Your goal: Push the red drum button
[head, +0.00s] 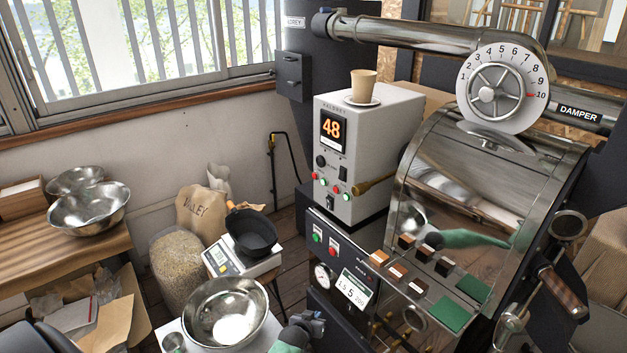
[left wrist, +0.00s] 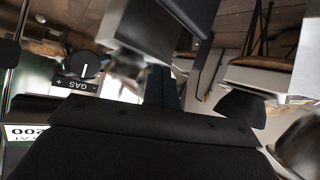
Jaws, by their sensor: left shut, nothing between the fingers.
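A black control panel (head: 330,262) on the roaster's front carries a green button (head: 317,237) and a red button (head: 334,247) side by side. Their labels are too small to read. The grey box above (head: 377,150) also has several small red and green buttons. My left gripper (head: 316,320) is at the bottom edge of the head view, below and apart from the panel. It is shut and empty. In the left wrist view its dark fingers (left wrist: 162,88) point away from the camera; the red button cannot be made out there. My right gripper is not in view.
A black gas knob (left wrist: 84,64) shows in the left wrist view. A steel bowl (head: 224,312) stands left of my gripper. A scale (head: 240,262) with a black pan (head: 250,232) stands behind it. A gauge (head: 323,275) and a display (head: 355,292) sit below the buttons.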

